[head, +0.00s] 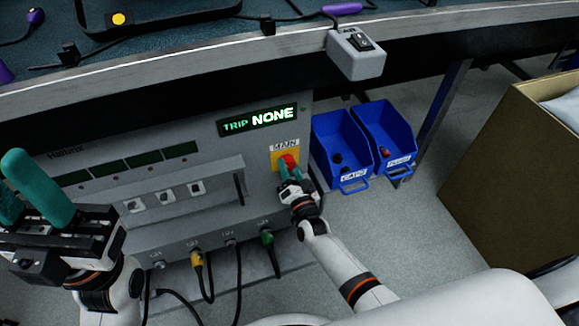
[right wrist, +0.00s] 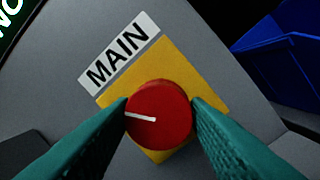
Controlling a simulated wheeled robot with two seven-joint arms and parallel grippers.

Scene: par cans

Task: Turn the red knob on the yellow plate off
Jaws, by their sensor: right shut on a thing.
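The red knob (right wrist: 160,115) sits on the yellow plate (right wrist: 207,88) under a label that reads MAIN, and its white pointer line points left in the right wrist view. In the head view the red knob (head: 289,160) and yellow plate (head: 277,158) are on the right part of the grey panel. My right gripper (right wrist: 160,118) is shut on the red knob, with one teal finger on each side of it. In the head view my right gripper (head: 289,172) partly covers the knob. My left gripper (head: 38,192) is at the far left, away from the panel, with its teal fingers apart.
A lit display (head: 258,120) on the panel reads TRIP NONE. Two blue bins (head: 341,150) stand right of the panel. A grey switch box (head: 355,55) hangs at the bench edge. Cables plug in along the panel's lower part. A cardboard box (head: 510,170) stands at right.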

